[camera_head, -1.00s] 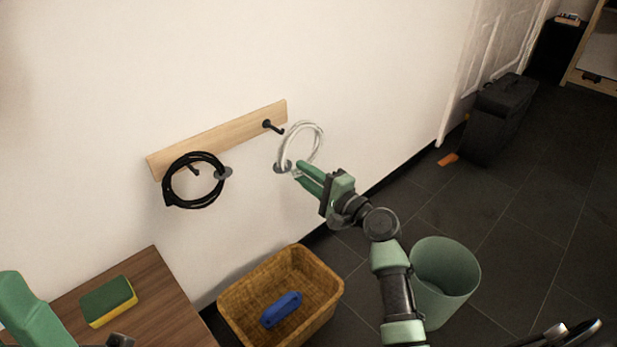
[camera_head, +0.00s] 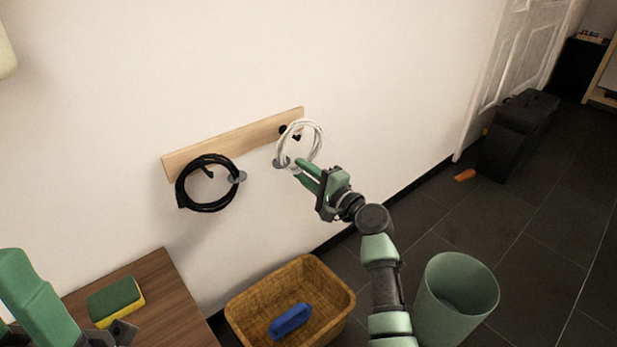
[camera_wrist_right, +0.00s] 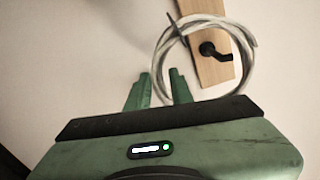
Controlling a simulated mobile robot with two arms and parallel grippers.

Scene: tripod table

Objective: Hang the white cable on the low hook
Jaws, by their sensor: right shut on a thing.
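The white cable (camera_head: 318,143) is a coiled loop held up at the wall by my right gripper (camera_head: 299,167), whose green fingers are shut on its lower part by a grey tab. A black hook (camera_head: 291,132) on the wooden rail shows within the loop's outline in the head view. In the right wrist view, the hook (camera_wrist_right: 213,50) also shows inside the cable loop (camera_wrist_right: 163,72), above and right of my fingertips (camera_wrist_right: 160,78). I cannot tell whether the cable touches the hook.
A black coiled cable (camera_head: 181,190) hangs on another hook (camera_head: 208,172) at the left of the wooden rail (camera_head: 245,140). Below are a wicker basket (camera_head: 240,312) with a blue object (camera_head: 291,321), a green bin (camera_head: 455,300), and a table (camera_head: 150,275) with a sponge (camera_head: 115,300).

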